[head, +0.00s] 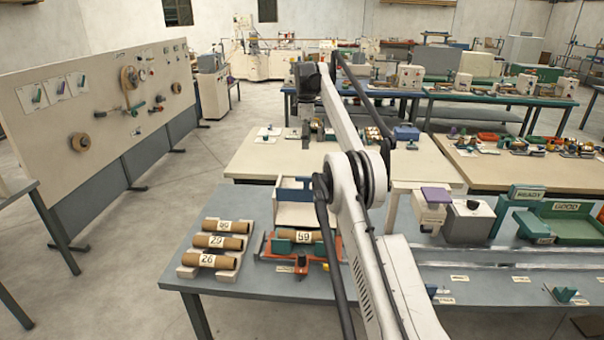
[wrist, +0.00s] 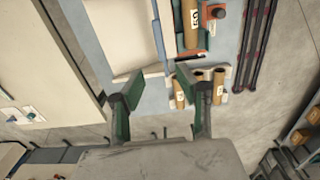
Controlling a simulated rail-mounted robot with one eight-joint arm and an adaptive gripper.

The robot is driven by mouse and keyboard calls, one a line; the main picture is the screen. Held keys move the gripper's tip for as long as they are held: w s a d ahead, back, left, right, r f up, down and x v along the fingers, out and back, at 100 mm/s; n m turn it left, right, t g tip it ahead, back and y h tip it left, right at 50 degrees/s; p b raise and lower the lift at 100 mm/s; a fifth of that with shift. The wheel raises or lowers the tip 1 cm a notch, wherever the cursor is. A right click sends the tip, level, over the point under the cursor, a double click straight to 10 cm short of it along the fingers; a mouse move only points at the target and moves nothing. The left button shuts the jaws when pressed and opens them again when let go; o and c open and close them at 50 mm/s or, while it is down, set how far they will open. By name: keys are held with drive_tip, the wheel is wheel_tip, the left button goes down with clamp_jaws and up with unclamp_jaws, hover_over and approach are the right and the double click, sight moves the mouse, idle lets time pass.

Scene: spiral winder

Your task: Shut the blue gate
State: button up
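The blue gate (head: 294,183) is a small blue panel at the back of an open white tray (head: 296,215) on the near grey table. In the wrist view a blue edge (wrist: 158,38) runs along the side of the white tray (wrist: 118,38). I cannot tell from these views how far the gate stands open. My gripper (wrist: 157,77) has green fingers set wide apart with nothing between them. It is above the table edge near the tray's corner, apart from the gate. In the head view my arm hides part of this area.
Several numbered brown tubes lie on a rack (head: 190,271) at the left. A red-orange fixture (head: 268,247) holding tube 59 (head: 303,237) stands close in front of the tray. A white bin with a purple top (head: 436,196) is to the right.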

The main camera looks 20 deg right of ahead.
drive_tip(key=f, duration=0.1)
drive_tip(key=b, duration=0.1)
hover_over(306, 190)
drive_tip(key=f, duration=1.3)
drive_tip(key=shift+w+d+f, duration=0.2)
drive_tip(key=shift+f, duration=0.15)
clamp_jaws()
